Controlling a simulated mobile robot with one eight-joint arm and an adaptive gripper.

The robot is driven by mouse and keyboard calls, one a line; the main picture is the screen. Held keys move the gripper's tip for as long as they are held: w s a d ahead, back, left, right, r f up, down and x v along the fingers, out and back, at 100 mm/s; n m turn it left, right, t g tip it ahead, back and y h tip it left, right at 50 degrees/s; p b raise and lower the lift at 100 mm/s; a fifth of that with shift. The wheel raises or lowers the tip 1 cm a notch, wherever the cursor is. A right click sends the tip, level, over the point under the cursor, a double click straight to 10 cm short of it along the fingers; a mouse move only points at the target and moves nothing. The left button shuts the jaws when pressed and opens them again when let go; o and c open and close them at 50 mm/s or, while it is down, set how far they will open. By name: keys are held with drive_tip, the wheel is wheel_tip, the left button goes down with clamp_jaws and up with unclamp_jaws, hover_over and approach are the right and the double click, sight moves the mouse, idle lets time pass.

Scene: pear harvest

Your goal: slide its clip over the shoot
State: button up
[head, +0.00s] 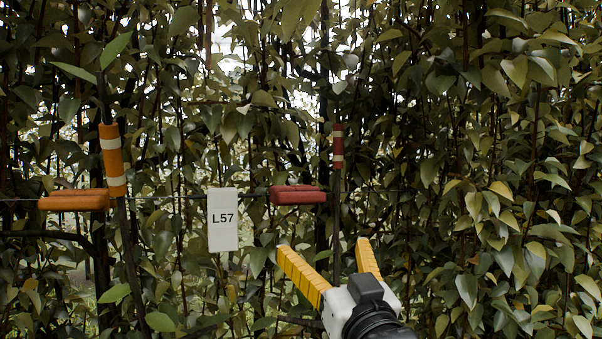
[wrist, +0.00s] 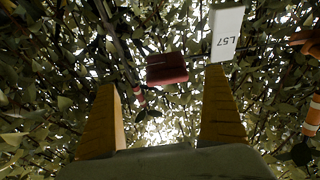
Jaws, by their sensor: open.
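A dark red clip (head: 298,195) sits on the thin horizontal wire. A shoot with a red and white banded sleeve (head: 337,146) stands just to its right, with a small gap. In the wrist view the red clip (wrist: 167,68) shows between my fingers, and the red-banded shoot (wrist: 138,95) is beside it. An orange clip (head: 74,200) is on the wire at the left, beside a shoot with an orange and white sleeve (head: 113,160). My gripper (head: 323,247), with yellow fingers, is open and empty, below the red clip in the head view.
A white tag marked L57 (head: 223,219) hangs from the wire between the two clips; it shows close to a fingertip in the wrist view (wrist: 226,35). Dense leaves (head: 500,180) and dark stems fill the background and the right side.

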sight(304, 201)
drive_tip(key=shift+t+y, duration=0.3)
drive_tip(key=shift+t, duration=0.1)
drive_tip(key=w+a+r+p, duration=0.1)
drive_tip(key=w+r, duration=0.1)
drive_tip(key=w, duration=0.1)
drive_tip(key=w+a+r, duration=0.1)
drive_tip(key=w+r, duration=0.2)
drive_tip(key=w+a+r+p, duration=0.1)
drive_tip(key=w+r, duration=0.2)
drive_tip(key=shift+w+a+p, duration=0.25)
drive_tip(key=shift+w+p, duration=0.05)
drive_tip(key=c, duration=1.2)
drive_tip(key=shift+f, duration=0.1)
drive_tip(key=shift+c, duration=0.2)
